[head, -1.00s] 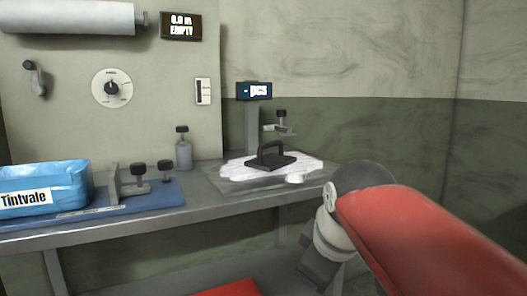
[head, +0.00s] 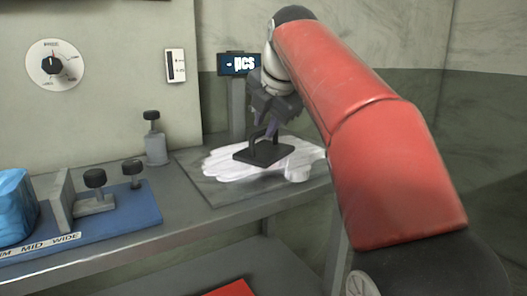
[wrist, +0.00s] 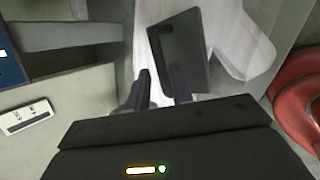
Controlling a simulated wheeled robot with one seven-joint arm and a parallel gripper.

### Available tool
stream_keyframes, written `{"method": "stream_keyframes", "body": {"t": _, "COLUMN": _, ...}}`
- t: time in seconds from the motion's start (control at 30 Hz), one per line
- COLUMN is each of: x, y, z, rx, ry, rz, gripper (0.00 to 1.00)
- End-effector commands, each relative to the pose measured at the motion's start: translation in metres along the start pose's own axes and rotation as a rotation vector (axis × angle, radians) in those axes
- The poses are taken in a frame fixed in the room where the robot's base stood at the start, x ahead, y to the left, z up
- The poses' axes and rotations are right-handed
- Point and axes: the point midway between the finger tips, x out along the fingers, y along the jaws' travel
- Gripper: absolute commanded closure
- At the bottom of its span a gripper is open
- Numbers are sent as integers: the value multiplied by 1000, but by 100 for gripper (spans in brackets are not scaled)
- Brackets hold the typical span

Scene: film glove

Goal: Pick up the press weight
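The press weight (head: 264,154), a dark flat plate with an upright handle, lies on a white glove-shaped sheet (head: 222,163) on a grey pad. In the wrist view the dark plate of the weight (wrist: 186,50) shows just beyond my fingers. My gripper (head: 268,128) points down over the weight, with its fingertips close to the handle. In the wrist view my gripper (wrist: 160,90) has its two fingers apart, with a gap between them. The handle is partly hidden by the fingers, and I cannot tell whether they touch it.
A small display (head: 238,64) on a post stands behind the pad. A grey weight-like bottle with a black knob (head: 155,148) stands to the left. A blue board (head: 140,211) with black-knobbed clamps and a blue bag (head: 14,205) lie further left on the bench.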

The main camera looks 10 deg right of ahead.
Motion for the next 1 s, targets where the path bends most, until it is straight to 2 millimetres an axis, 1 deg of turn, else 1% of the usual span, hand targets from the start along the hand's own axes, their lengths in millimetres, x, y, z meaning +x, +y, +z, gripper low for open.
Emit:
{"method": "stream_keyframes", "body": {"t": 0.03, "x": 10, "y": -2, "z": 1, "rx": 1, "ry": 2, "rz": -3, "gripper": 77}}
{"method": "stream_keyframes", "body": {"t": 0.1, "x": 21, "y": -4, "z": 2, "rx": 1, "ry": 2, "rz": -3, "gripper": 77}}
{"method": "stream_keyframes", "body": {"t": 0.2, "x": 33, "y": -3, "z": 2, "rx": 1, "ry": 1, "rz": -2, "gripper": 77}}
{"method": "stream_keyframes", "body": {"t": 0.3, "x": 39, "y": -3, "z": 2, "rx": 1, "ry": 1, "rz": -1, "gripper": 77}}
{"method": "stream_keyframes", "body": {"t": 0.53, "x": 39, "y": -2, "z": 2, "rx": 2, "ry": 0, "rz": 0, "gripper": 77}}
{"method": "stream_keyframes", "body": {"t": 0.7, "x": 39, "y": -2, "z": 2, "rx": 2, "ry": 0, "rz": 0, "gripper": 99}}
{"method": "stream_keyframes", "body": {"t": 1.0, "x": 38, "y": -2, "z": 3, "rx": 2, "ry": -2, "rz": 2, "gripper": 100}}
